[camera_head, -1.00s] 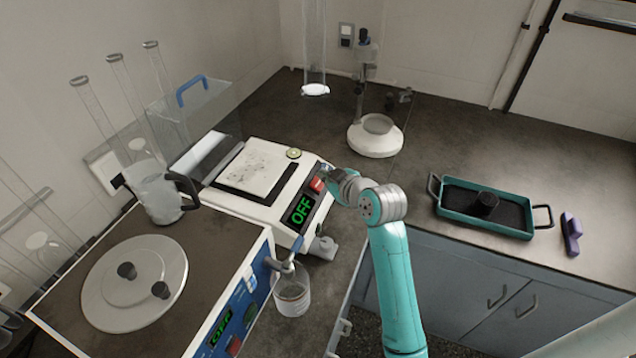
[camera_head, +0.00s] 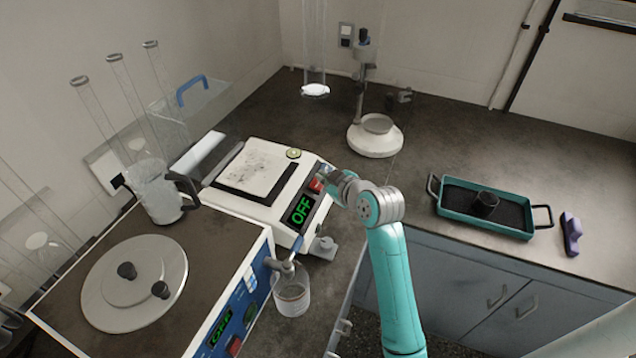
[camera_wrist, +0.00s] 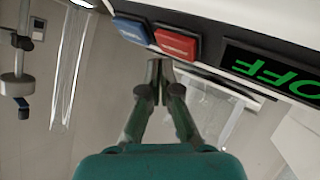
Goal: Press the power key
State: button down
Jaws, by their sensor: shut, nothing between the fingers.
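A white device (camera_head: 275,214) stands on the bench with a flat plate on top. Its front display (camera_head: 301,209) reads OFF in green, and it also shows in the wrist view (camera_wrist: 270,72). A red key (camera_head: 316,185) sits beside the display. In the wrist view the red key (camera_wrist: 177,42) is between the display and a blue key (camera_wrist: 133,28). Key labels are too small to read. My gripper (camera_wrist: 160,68) is shut and empty, with its fingertips close to the red key. I cannot tell whether they touch it. In the head view, my wrist partly hides the fingertips.
A larger device (camera_head: 204,235) with a round lid and front controls stands at the near left. A teal tray (camera_head: 462,216) and purple object (camera_head: 571,234) lie right.

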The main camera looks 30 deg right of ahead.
jog(key=shift+f, duration=0.15)
dwell(0.5)
jog(key=shift+w+a+f, duration=0.1)
jog(key=shift+w+f, duration=0.05)
jog(key=shift+f, duration=0.1)
jog(key=shift+w+a+f, duration=0.1)
jog(key=shift+f, duration=0.15)
dwell(0.7)
jog(key=shift+r, duration=0.1)
jog(key=shift+s+d+r, duration=0.2)
jog(key=shift+s+r, duration=0.05)
jog(key=shift+r, duration=0.3)
notch_tip(320, 180, up, 6)
jog(key=s+d, duration=0.1)
jog(key=s, duration=0.1)
jog(key=shift+d+f, duration=0.25)
dwell(0.3)
jog(key=shift+s, duration=0.15)
dwell(0.4)
